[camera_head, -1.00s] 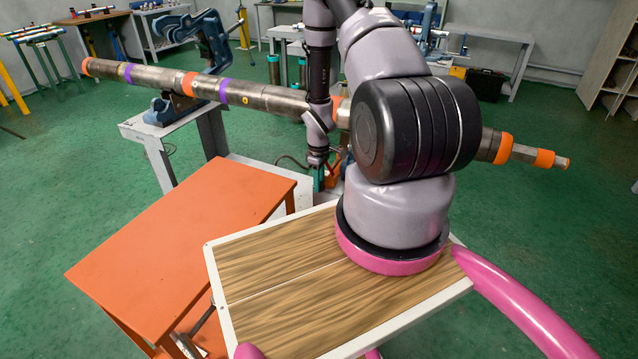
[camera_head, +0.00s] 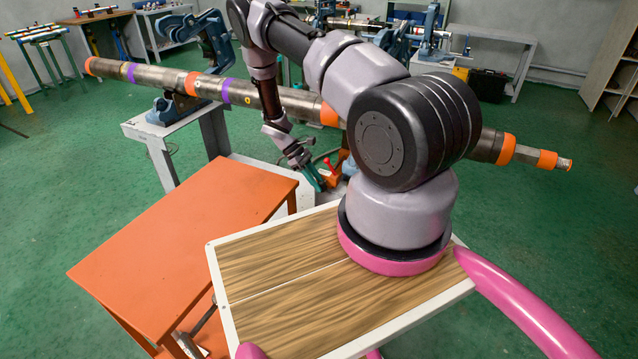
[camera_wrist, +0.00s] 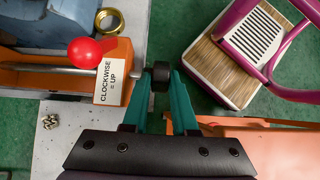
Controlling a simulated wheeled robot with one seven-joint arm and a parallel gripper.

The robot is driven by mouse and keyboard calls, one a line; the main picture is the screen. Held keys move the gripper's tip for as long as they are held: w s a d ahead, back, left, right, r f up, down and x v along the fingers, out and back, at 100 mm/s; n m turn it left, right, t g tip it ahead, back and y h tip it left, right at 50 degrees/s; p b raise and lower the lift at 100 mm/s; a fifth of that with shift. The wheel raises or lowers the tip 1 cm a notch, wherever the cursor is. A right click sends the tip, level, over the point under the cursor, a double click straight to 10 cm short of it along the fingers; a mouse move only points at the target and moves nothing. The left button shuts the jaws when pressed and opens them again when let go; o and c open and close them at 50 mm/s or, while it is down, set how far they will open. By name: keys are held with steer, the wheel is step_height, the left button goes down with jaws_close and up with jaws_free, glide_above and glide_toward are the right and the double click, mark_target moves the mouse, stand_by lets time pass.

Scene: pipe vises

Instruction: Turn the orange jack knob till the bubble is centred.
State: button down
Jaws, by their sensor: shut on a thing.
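My gripper (camera_wrist: 161,82) has teal fingers closed on a small dark knob (camera_wrist: 161,71) at the end of a metal rod. The rod runs into an orange jack body (camera_wrist: 122,52) with a white label reading "CLOCKWISE = UP" and a red ball (camera_wrist: 84,52) over it. In the head view my gripper (camera_head: 316,180) is low beside the orange jack (camera_head: 331,173), under the long grey pipe (camera_head: 270,99). The pipe has orange and purple bands and looks close to level. I cannot make out a bubble in either view.
An orange table (camera_head: 190,215) stands at the front left. A blue vise (camera_head: 172,108) on a grey stand supports the pipe's left part. The wrist view shows a brass ring (camera_wrist: 50,122) on the pale surface and a blue body (camera_wrist: 50,20) beside the jack.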

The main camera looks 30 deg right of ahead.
steer(key=g+h, duration=0.2)
steer(key=g, duration=0.1)
steer(key=g+h, duration=0.1)
steer(key=shift+w+a+f, duration=0.15)
steer(key=shift+w+f, duration=0.1)
steer(key=shift+f, duration=0.15)
steer(key=shift+g+h, duration=0.4)
steer(key=c, duration=0.7)
jaws_free()
steer(key=v, duration=0.7)
steer(key=shift+w+a, duration=0.1)
steer(key=shift+w, duration=0.05)
